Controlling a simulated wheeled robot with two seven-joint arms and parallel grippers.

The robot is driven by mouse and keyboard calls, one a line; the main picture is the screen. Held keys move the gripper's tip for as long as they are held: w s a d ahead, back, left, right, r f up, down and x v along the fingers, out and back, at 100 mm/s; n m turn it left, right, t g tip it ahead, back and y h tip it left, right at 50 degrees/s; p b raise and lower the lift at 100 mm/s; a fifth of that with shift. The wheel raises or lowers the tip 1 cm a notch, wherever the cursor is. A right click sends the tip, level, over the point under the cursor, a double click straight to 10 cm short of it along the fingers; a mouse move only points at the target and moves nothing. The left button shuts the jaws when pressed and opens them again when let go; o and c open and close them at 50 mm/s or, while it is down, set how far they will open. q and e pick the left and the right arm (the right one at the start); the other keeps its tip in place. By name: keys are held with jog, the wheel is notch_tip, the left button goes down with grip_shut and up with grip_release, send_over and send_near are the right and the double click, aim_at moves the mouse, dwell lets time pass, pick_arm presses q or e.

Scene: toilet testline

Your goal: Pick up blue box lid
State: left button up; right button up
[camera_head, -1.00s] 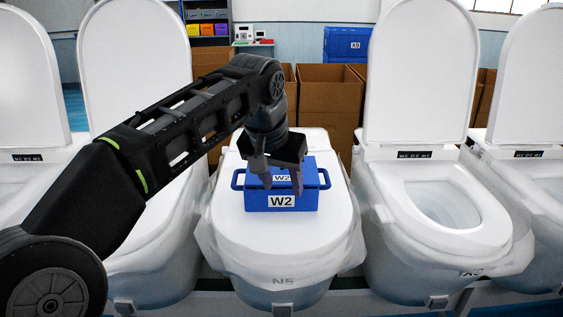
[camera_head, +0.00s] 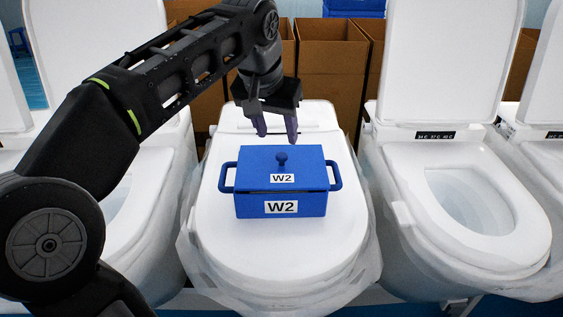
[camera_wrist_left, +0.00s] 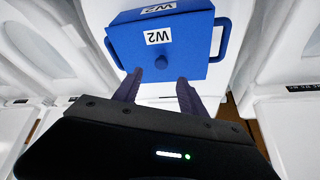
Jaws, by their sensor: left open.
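The blue box lid (camera_head: 258,169) lies flat on the blue box (camera_head: 251,206). It has a round knob (camera_head: 282,159) in the middle and a W2 label. The box has a side handle at each end and stands on the closed lid of a white toilet. My left gripper (camera_head: 277,138) is open and empty, fingers pointing down, just above and behind the knob. In the left wrist view the fingertips (camera_wrist_left: 160,78) are near the knob (camera_wrist_left: 161,62) and the lid (camera_wrist_left: 135,42), with no clear contact. My right gripper is not in view.
White toilets stand on both sides; the right one (camera_head: 470,205) has its seat lid raised. Open cardboard boxes (camera_head: 333,75) stand behind. The toilet lid around the blue box (camera_head: 280,245) is clear.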

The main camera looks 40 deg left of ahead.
aim_at(282, 154)
pick_arm(q)
jog(key=shift+f, duration=0.1)
jog(key=shift+x, duration=1.3)
jog(key=p+x, duration=0.1)
jog(key=x, duration=0.4)
jog(key=shift+f, duration=0.1)
jog(key=shift+c, duration=0.2)
grip_shut()
